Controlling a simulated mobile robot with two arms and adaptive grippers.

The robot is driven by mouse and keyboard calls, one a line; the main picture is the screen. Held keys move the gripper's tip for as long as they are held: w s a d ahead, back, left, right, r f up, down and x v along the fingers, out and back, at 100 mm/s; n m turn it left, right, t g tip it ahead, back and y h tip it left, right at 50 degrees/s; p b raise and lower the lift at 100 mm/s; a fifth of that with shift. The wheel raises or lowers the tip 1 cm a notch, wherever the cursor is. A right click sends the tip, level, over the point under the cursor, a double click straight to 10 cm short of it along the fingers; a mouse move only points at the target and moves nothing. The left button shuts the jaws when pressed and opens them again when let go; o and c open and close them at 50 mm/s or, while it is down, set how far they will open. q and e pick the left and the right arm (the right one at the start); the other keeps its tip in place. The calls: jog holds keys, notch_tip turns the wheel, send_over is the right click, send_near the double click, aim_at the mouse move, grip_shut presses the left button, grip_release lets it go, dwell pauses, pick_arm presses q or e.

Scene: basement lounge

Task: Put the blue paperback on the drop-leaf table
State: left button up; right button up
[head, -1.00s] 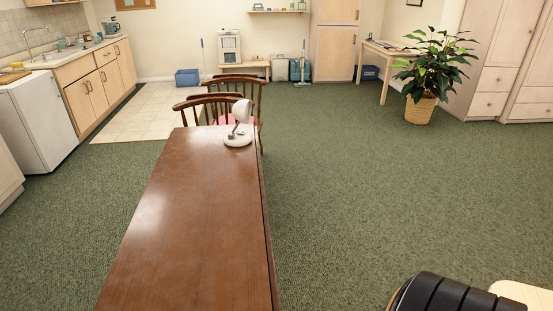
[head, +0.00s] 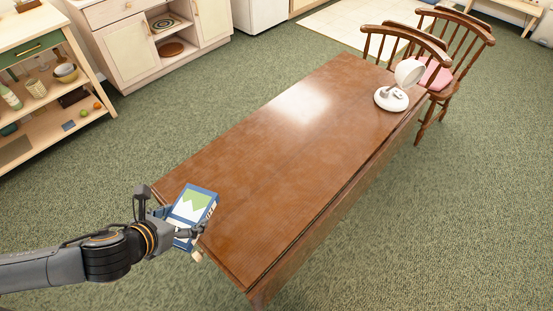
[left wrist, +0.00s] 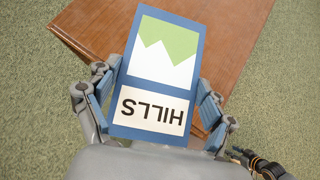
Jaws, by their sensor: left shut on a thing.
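The blue paperback (head: 196,205) has a green and white cover and is gripped by my left gripper (head: 172,226) at the near left end of the drop-leaf table (head: 270,145). In the left wrist view the paperback (left wrist: 164,62) shows the word HILLS, with the fingers of my left gripper (left wrist: 158,100) on either side of it. The far part of the book overlaps the brown table top (left wrist: 235,40) in that view. I cannot tell whether the book touches the table.
A white lamp (head: 393,97) stands at the far right end of the table, near wooden chairs (head: 440,60). The rest of the table top is clear. A shelf unit (head: 95,105) with bowls and bottles stands at the left, beside a pale cabinet (head: 125,45). Green carpet surrounds the table.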

pick_arm(q)
jog(key=shift+w+d+f, duration=0.1)
jog(key=shift+f, duration=0.05)
jog(key=w+d+f, duration=0.2)
jog(key=d+f, duration=0.1)
jog(key=w+d+f+p, duration=0.1)
jog(key=w+d+f, duration=0.1)
jog(key=w+d, duration=0.1)
jog(key=w+d+f, duration=0.2)
jog(key=d+f, duration=0.1)
jog(key=d, duration=0.1)
jog(key=shift+w+d+f+p, duration=0.3)
jog(key=shift+f+p, duration=0.05)
jog(key=shift+p, duration=0.05)
jog(key=shift+w+d+f, duration=0.1)
jog(key=shift+f, duration=0.1)
jog(key=f, duration=0.3)
jog(key=shift+w+d, duration=0.1)
jog(key=shift+d, duration=0.1)
jog(key=shift+f, duration=0.3)
pick_arm(e)
jog(key=shift+w+a+r, duration=0.1)
jog(key=shift+w+r, duration=0.05)
jog(key=shift+r, duration=0.4)
jog(key=shift+w+r, duration=0.1)
jog(key=shift+r, duration=0.45)
pick_arm(q)
jog(key=shift+f, duration=0.15)
pick_arm(e)
jog(key=shift+a, duration=0.1)
